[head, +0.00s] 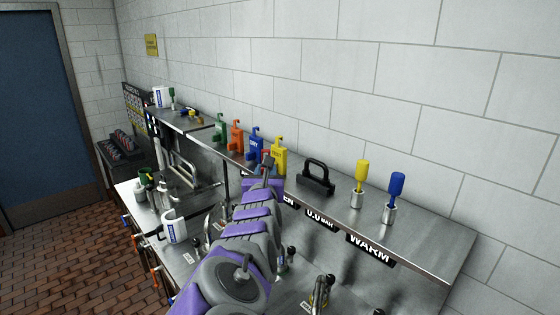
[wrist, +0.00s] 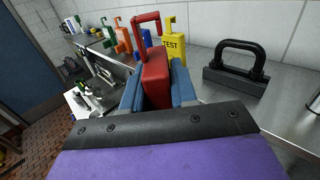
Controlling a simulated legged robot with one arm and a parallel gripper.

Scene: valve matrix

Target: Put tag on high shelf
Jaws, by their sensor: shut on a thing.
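My gripper (wrist: 156,92) is shut on a red tag (wrist: 155,72) with a hook-shaped top. The blue fingers press on both sides of the tag, and it is upright in the wrist view. In the head view my gripper (head: 264,176) is at the front edge of the high shelf (head: 425,235), near the yellow tag, and mostly hides the red tag. On the shelf stand a green tag (head: 220,128), an orange tag (head: 236,137), a blue tag (head: 256,143) and a yellow tag (head: 280,158). The yellow one reads TEST in the wrist view (wrist: 174,48). I cannot tell whether the red tag touches the shelf.
A black handled block (head: 316,178) stands right of the yellow tag. Farther right are yellow (head: 361,175) and blue (head: 396,185) handled tools in metal cups. The wall (head: 330,80) is behind the shelf. A lower counter (head: 135,195) holds a white mug (head: 174,228).

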